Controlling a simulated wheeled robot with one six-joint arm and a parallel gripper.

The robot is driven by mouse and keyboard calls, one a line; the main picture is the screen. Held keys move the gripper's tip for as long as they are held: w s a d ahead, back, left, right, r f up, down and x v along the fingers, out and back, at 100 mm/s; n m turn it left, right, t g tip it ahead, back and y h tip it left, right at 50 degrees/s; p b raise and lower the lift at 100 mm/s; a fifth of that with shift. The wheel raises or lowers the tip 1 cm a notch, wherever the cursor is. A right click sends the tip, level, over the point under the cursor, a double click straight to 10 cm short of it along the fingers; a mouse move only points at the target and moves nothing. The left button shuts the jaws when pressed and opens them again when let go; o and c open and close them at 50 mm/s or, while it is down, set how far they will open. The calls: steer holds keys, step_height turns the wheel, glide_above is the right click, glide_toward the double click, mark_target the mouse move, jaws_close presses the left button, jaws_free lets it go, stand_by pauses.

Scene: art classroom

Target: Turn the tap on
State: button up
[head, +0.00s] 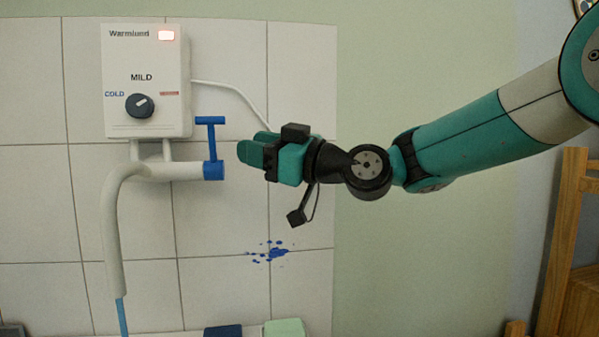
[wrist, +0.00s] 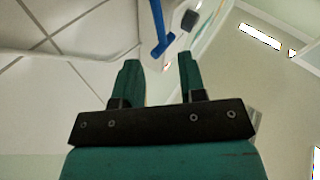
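The tap is a white pipe (head: 112,220) under the heater box, bending down at the left. Its blue T-shaped handle (head: 210,135) stands upright on a blue collar at the pipe's right end. The handle also shows in the wrist view (wrist: 158,25), ahead of the fingertips. My gripper (head: 248,146) is to the right of the handle, a little apart from it, at about the height of its stem. In the wrist view my gripper (wrist: 158,66) has its two fingers apart with nothing between them. A thin blue strip (head: 122,318) hangs below the pipe's mouth.
A white heater box (head: 160,60) with a dark knob (head: 140,105) and a lit red lamp hangs on the tiled wall. A white cable runs from its right side. Blue splashes (head: 270,252) mark the tiles. A wooden frame (head: 562,245) stands at the right.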

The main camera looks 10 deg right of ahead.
steer(key=b+v, duration=0.2)
steer(key=v, duration=0.6)
steer(key=s+a+f+m+g+h, duration=0.35)
steer(key=s+f+g+h, duration=0.25)
steer(key=s+f, duration=0.7)
steer(key=s+d+f+m+g+h, duration=0.4)
steer(key=s+d+f+g+h, duration=0.15)
steer(key=s+f, duration=0.6)
step_height(320, 180, up, 13)
steer(key=d+h+p, duration=0.1)
steer(key=p, duration=1.2)
steer(key=shift+d+f, duration=0.25)
steer(key=shift+d, duration=0.1)
steer(key=shift+f, duration=0.1)
